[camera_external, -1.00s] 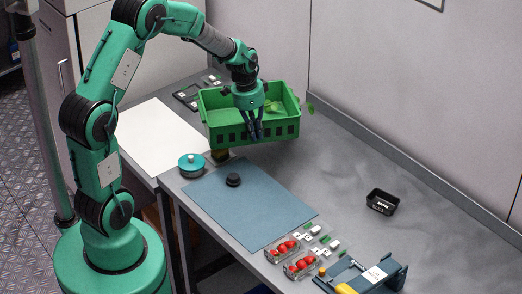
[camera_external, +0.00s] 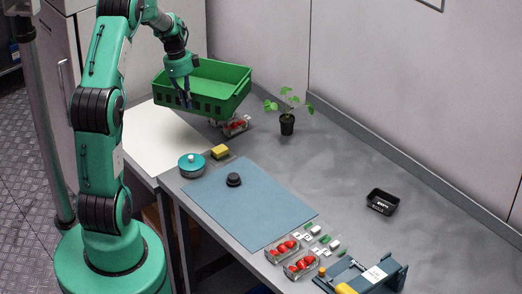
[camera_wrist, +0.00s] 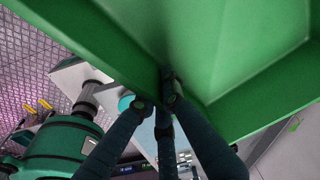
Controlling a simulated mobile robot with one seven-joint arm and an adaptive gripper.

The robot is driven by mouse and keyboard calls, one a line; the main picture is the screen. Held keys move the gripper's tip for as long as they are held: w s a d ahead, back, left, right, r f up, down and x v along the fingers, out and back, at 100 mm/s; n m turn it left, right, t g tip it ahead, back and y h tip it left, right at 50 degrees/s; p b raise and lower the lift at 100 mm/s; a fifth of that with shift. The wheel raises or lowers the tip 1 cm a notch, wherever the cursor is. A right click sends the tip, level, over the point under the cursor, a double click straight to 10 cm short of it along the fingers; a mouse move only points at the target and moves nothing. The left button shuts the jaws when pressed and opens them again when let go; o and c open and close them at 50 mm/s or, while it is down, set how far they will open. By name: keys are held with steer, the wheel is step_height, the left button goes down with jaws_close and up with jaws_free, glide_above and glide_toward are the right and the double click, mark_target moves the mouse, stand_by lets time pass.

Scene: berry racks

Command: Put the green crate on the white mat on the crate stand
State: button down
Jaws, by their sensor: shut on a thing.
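The green crate (camera_external: 222,88) hangs in the air at the back left, tilted a little in the outside view. My gripper (camera_external: 187,103) is shut on its near wall. In the wrist view the crate (camera_wrist: 235,60) fills the upper part, and the fingers of my gripper (camera_wrist: 165,95) meet at its wall. The white mat (camera_external: 150,145) lies flat on the stand at the left, below and partly hidden by the crate. The crate appears apart from the mat, but its exact height cannot be told.
A teal lidded pot (camera_external: 192,165) and a yellow sponge (camera_external: 220,152) stand near the mat's right edge. A punnet of red berries (camera_external: 236,125) and a potted plant (camera_external: 287,120) are behind. A blue mat (camera_external: 250,205) holds a black knob-like thing (camera_external: 233,180).

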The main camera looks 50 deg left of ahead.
steer(key=s+a+m, duration=0.3)
steer(key=s+a, duration=0.6)
steer(key=a, duration=0.4)
steer(key=m, duration=0.3)
glide_above(128, 146)
step_height(128, 146, down, 7)
steer(key=shift+w+f+g, duration=0.1)
steer(key=shift+f+g, duration=0.3)
steer(key=shift+f, duration=0.05)
step_height(128, 146, down, 6)
steer(key=b, duration=0.1)
steer(key=shift+f, duration=0.15)
steer(key=shift+f+b, duration=0.45)
steer(key=shift+f, duration=1.55)
